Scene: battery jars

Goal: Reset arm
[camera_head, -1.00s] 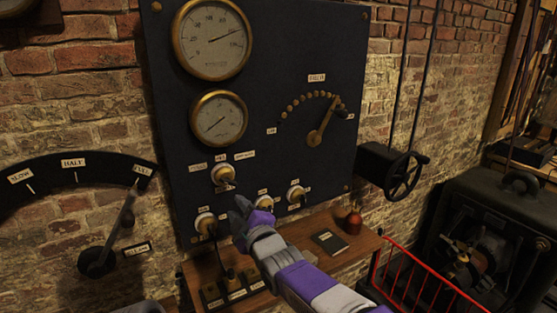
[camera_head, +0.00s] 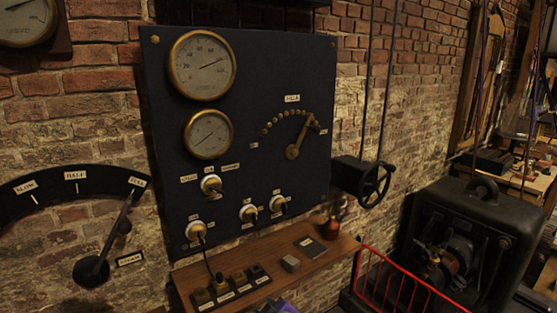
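A dark control panel (camera_head: 255,110) with two round brass gauges, a brass dial lever (camera_head: 294,149) and several knob switches stands against the brick wall. The dial lever points up and right. A small purple and grey piece of my arm shows at the bottom edge, below the wooden shelf. Neither gripper's fingers show in the view. Which arm the visible piece belongs to cannot be told for sure.
A slow-to-full lever (camera_head: 95,268) is at left. A black handwheel (camera_head: 374,186), a red rail (camera_head: 400,290) and a dark machine (camera_head: 470,240) stand at right.

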